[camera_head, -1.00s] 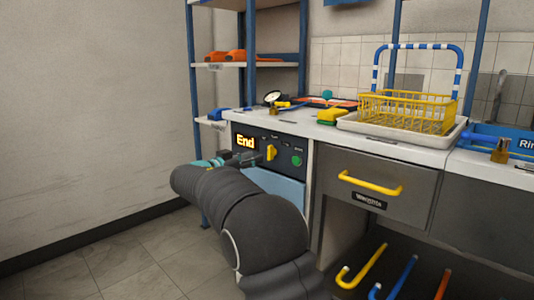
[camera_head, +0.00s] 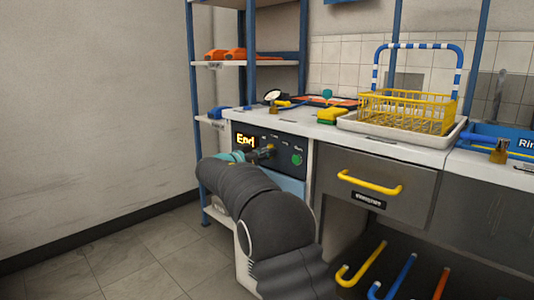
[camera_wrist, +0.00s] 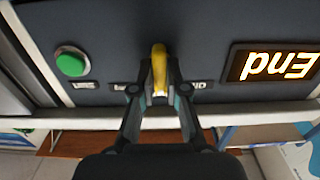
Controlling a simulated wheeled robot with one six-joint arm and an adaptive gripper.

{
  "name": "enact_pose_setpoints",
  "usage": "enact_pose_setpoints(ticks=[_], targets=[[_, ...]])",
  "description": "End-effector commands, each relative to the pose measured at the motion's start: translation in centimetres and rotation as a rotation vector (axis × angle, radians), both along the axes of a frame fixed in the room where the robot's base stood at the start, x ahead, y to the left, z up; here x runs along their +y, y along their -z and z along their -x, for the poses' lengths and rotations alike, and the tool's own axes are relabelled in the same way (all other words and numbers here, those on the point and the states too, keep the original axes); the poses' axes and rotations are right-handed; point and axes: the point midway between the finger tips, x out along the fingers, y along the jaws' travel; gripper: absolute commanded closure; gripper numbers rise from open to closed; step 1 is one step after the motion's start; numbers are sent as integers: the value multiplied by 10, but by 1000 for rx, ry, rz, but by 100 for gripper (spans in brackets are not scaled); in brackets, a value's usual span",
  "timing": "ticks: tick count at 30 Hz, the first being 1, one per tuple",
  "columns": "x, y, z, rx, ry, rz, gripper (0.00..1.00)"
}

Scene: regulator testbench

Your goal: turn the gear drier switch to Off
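The drier's dark control panel (camera_head: 279,142) has a lit "End" display (camera_head: 244,141), a yellow switch knob (camera_wrist: 159,62) and a green button (camera_head: 297,159). In the wrist view the panel appears upside down, and the knob's bar stands in line with the picture's vertical. My gripper (camera_wrist: 159,82) has its two fingers close together, one on each side of the knob, and appears shut on it. In the head view my gripper (camera_head: 265,153) is at the panel and mostly hides the knob. The small labels beside the knob are partly covered and not readable.
A counter (camera_head: 290,121) lies above the panel with a yellow basket (camera_head: 405,108) in a white tray. A drawer with a yellow handle (camera_head: 370,183) is to the right. A blue shelf rack (camera_head: 191,80) stands at the left. The floor at left is clear.

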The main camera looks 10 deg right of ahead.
Motion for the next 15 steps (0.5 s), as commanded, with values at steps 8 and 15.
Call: enact_pose_setpoints(ticks=[8,15], targets=[[0,0,1,3,2,2,100],[0,2,1,55,3,40,100]])
